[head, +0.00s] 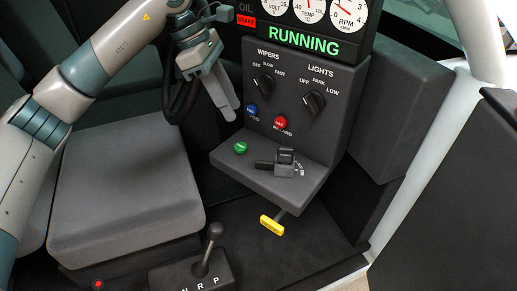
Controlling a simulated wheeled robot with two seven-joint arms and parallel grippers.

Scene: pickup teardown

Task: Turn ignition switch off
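The ignition switch appears to be the dark block with a raised tab (286,157) on the lower ledge of the dashboard. Small white lettering curves along its right side, too small to read fully. The display above reads RUNNING in green (303,42). My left gripper (229,108) hangs at the upper left of the ledge, in front of the panel's left edge, fingers pointing down. It is apart from the switch and holds nothing I can see. Its fingers overlap from this angle, so the gap is unclear. My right gripper is out of view.
The panel carries a wipers knob (264,83), a lights knob (313,103), a blue button (251,109) and a red button (281,123). A green button (240,147) sits on the ledge. Below are a yellow pull handle (271,225) and a gear lever (212,240). A grey seat (125,195) is left.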

